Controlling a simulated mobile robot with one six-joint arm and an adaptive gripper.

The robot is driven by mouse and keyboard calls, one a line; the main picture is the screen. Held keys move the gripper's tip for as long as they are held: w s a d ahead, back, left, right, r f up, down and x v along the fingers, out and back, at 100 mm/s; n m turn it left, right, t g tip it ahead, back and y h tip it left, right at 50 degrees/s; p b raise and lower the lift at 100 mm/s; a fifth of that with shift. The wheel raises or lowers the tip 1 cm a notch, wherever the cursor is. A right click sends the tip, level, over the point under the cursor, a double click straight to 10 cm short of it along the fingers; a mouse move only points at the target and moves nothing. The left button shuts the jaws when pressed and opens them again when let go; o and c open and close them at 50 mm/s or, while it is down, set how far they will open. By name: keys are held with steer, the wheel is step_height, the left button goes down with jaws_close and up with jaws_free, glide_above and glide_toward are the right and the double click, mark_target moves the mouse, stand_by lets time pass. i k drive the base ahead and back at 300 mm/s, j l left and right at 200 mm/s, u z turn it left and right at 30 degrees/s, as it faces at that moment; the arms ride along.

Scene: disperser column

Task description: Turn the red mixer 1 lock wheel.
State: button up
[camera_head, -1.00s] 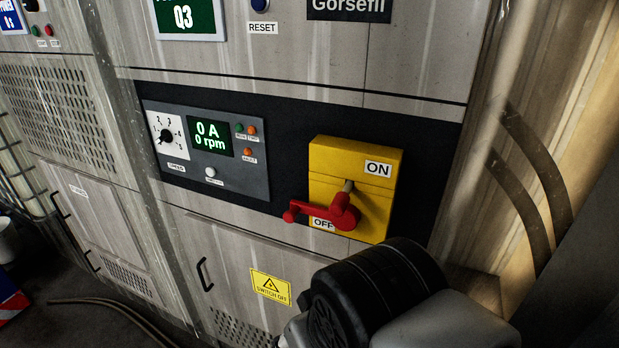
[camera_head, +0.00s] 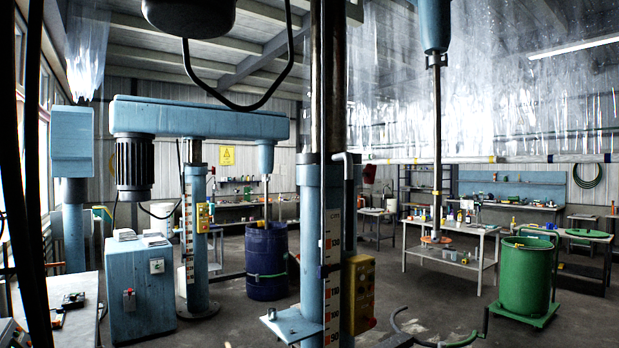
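I cannot make out a red lock wheel in the head view. A near mixer column (camera_head: 310,220) in pale blue stands in the middle, with a measuring scale and a yellow control box (camera_head: 359,293) on its right side. A second mixer column (camera_head: 197,240) stands to its left, under a long blue head (camera_head: 200,119) with a black motor (camera_head: 135,168). Which of them is mixer 1 I cannot tell. A mixer shaft with a disc (camera_head: 435,239) hangs at the right. My gripper is not in view.
A blue drum (camera_head: 266,262) stands behind the columns. A green vessel (camera_head: 526,276) with a curved handle stands at the right. A blue cabinet (camera_head: 138,290) stands at the left. A workbench (camera_head: 455,255) is behind. Floor shows between the near column and the bench.

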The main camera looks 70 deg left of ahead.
mark_target(369, 173)
steer(key=i+u, duration=0.15)
steer(key=u, duration=0.35)
steer(key=i+u, duration=0.15)
steer(key=u, duration=0.3)
steer(key=i+l+u, duration=0.1)
steer(key=u, duration=0.4)
steer(key=i+l+u, duration=0.15)
steer(key=u, duration=0.3)
steer(key=i+l+u, duration=0.15)
steer(key=u, duration=0.35)
steer(key=i+l+u, duration=0.2)
steer(key=l+u, duration=0.2)
steer(key=l, duration=0.55)
steer(key=i+l+u, duration=0.1)
steer(key=l+u, duration=0.25)
steer(key=l, duration=0.6)
steer(key=l+u, duration=0.4)
steer(key=l, duration=1.4)
steer(key=k+l, duration=0.1)
steer(key=l, duration=0.65)
steer(key=i+l+z, duration=0.1)
steer(key=i, duration=0.6)
steer(key=i+l+z, duration=0.15)
steer(key=i, duration=0.6)
